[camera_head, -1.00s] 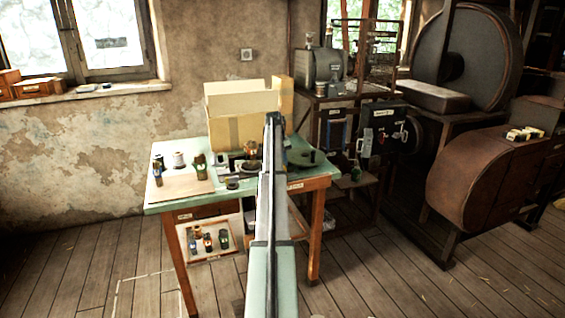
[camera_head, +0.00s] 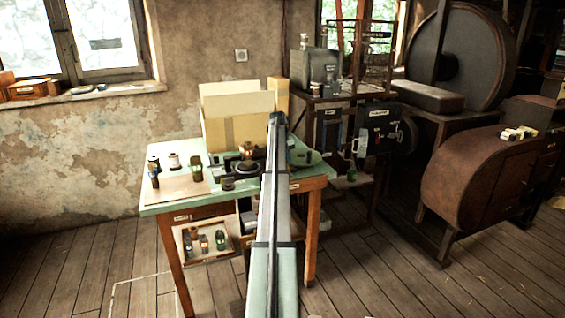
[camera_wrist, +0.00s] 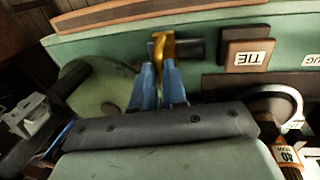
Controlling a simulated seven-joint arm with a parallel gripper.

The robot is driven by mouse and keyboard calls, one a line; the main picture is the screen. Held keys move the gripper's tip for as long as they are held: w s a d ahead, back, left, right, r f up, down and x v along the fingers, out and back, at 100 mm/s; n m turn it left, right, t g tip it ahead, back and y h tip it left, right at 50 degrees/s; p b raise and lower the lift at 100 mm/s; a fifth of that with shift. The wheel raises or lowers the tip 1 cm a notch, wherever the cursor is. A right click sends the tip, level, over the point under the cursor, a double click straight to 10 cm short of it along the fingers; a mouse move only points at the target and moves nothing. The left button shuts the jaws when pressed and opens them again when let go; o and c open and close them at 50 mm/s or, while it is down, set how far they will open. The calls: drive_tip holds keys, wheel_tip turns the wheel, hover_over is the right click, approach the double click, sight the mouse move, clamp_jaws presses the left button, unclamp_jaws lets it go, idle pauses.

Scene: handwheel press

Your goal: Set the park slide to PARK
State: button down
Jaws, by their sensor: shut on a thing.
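In the wrist view my gripper (camera_wrist: 161,72) has blue fingers, closed on a brass-coloured hooked piece (camera_wrist: 163,45). The piece sits beside a dark cylindrical part (camera_wrist: 190,48) on the green surface (camera_wrist: 120,50). It may be the park slide, but I read no PARK label. A green handwheel (camera_wrist: 102,92) with a dark handle is on the left. In the head view my arm hides the gripper and the piece.
An open drawer with bottles (camera_head: 205,242) is below. A dark control box (camera_head: 377,120) and brown machine (camera_head: 470,180) stand right.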

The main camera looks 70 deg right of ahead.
drive_tip(key=shift+s+d, duration=0.15)
drive_tip(key=shift+d, duration=0.05)
drive_tip(key=c, duration=1.2)
unclamp_jaws()
drive_tip(key=shift+o, duration=0.2)
drive_tip(key=shift+r, duration=0.1)
wheel_tip(320, 180, up, 13)
drive_tip(key=w+a, duration=0.2)
drive_tip(key=shift+r, duration=0.15)
